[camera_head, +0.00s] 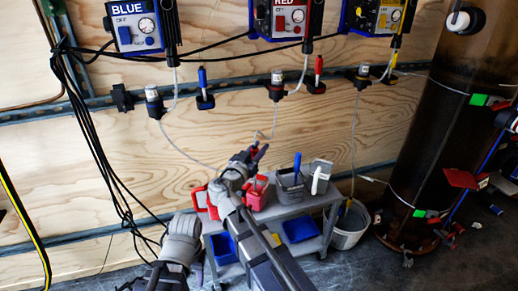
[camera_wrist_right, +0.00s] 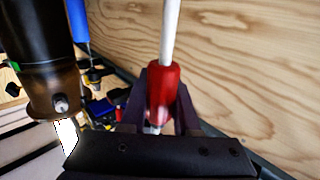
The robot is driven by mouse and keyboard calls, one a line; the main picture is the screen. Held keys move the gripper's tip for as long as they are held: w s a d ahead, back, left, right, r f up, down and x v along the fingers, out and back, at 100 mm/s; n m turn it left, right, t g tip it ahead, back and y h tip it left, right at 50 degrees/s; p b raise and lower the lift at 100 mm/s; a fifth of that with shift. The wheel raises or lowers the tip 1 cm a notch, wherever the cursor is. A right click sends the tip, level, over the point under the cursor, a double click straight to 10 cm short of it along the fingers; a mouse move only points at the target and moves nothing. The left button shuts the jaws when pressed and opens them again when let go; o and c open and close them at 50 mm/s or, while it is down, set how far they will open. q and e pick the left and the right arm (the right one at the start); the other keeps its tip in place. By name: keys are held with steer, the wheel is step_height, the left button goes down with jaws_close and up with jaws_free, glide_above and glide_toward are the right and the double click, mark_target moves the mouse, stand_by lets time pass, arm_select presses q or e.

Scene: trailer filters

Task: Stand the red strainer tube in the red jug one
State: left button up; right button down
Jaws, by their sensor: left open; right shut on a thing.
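My right gripper (camera_head: 258,152) is shut on the red strainer tube (camera_wrist_right: 162,95), whose red body stands between the fingers in the right wrist view, with a pale hose rising from its top. In the head view the strainer is mostly hidden by the gripper. The gripper is above the cart. The red jug one (camera_head: 257,195) stands on the cart's top shelf, just below the gripper and partly covered by my right arm. My left gripper (camera_head: 142,283) is open at the lower left, near the picture's bottom edge, away from the jug.
Control boxes (camera_head: 289,18), hoses and cables hang on the plywood wall. A rusty tank (camera_head: 440,130) stands at right.

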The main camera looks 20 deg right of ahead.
arm_select(q)
steer(key=shift+f+b, duration=0.5)
arm_select(e)
steer(key=shift+f, duration=0.55)
steer(key=c, duration=0.6)
jaws_free()
